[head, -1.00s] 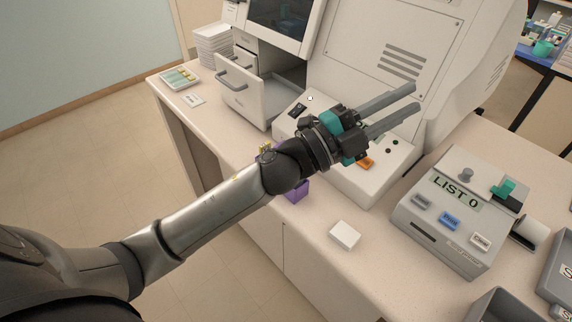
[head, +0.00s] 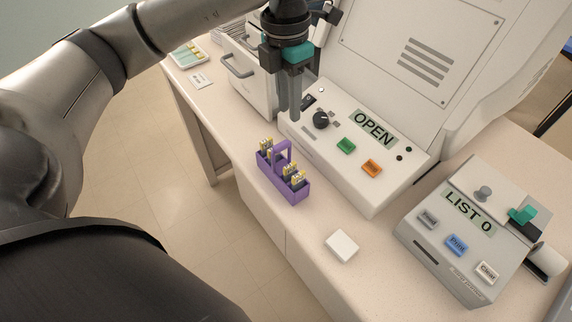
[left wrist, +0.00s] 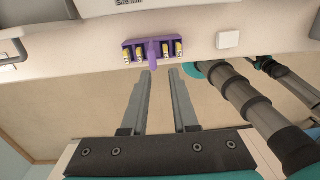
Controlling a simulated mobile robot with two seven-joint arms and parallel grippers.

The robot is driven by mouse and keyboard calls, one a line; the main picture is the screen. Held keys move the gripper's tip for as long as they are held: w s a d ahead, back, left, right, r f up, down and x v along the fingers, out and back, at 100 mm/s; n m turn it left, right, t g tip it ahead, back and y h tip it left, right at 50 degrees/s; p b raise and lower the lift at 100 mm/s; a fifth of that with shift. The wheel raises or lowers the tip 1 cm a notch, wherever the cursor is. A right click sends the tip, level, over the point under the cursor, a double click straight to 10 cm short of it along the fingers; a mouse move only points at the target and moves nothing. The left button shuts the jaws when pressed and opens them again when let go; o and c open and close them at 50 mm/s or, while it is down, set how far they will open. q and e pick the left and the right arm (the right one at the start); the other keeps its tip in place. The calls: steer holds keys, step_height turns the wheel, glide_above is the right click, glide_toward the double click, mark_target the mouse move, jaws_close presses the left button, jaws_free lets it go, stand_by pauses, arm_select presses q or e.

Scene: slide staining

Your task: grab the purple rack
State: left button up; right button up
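The purple rack (head: 283,184) stands upright on the counter near its front edge. It has a raised handle in the middle and several slides with yellowish ends in it. It also shows in the left wrist view (left wrist: 153,42), beyond my fingertips. My left gripper (head: 290,112) points down behind the rack, near the front of the large machine. Its two fingers are apart with nothing between them in the left wrist view (left wrist: 160,75).
The large white machine (head: 385,130) with an "OPEN" display and knob stands behind the rack. A small white box (head: 341,246) lies to the rack's right. A grey "LIST 0" label printer (head: 455,240) stands further right. An open drawer (head: 250,80) is at the left.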

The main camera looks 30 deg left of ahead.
mark_target(282, 149)
arm_select(q)
steer(key=shift+y, duration=0.3)
steer(key=f, duration=0.6)
steer(key=a+f, duration=0.1)
steer(key=f, duration=0.2)
steer(key=shift+f+p, duration=0.2)
steer(key=shift+p, duration=0.15)
steer(key=shift+s+a+f+p, duration=0.15)
steer(key=shift+f+p, duration=0.1)
steer(key=shift+f, duration=1.15)
steer(key=shift+s+a+f+p, duration=0.1)
steer(key=shift+f+p, duration=0.1)
steer(key=shift+f, duration=1.15)
steer(key=shift+c, duration=0.2)
jaws_close()
steer(key=shift+r, duration=0.15)
